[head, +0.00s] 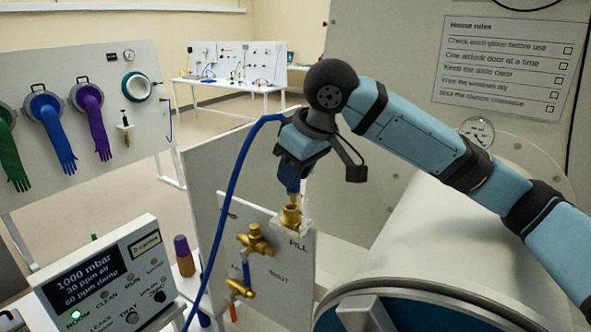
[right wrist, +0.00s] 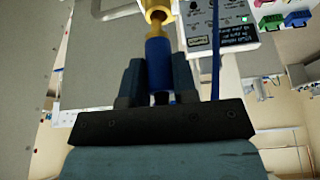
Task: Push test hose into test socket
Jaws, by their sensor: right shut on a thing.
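My right gripper (head: 292,172) is shut on the blue end of the test hose (head: 236,185), above the valve panel. In the right wrist view the hose's blue sleeve (right wrist: 159,62) sits between the fingers of my right gripper (right wrist: 158,82). The hose points down, with a brass tip at its end. The socket also shows in the right wrist view (right wrist: 156,8). My left gripper is out of view.
Brass valves (head: 256,241) stick out from the white panel (head: 292,282) below the socket. A control box (head: 108,283) with a lit screen stands at lower left. A large white cylinder (head: 420,245) lies to the right. Gloves hang on a board (head: 90,150) at left.

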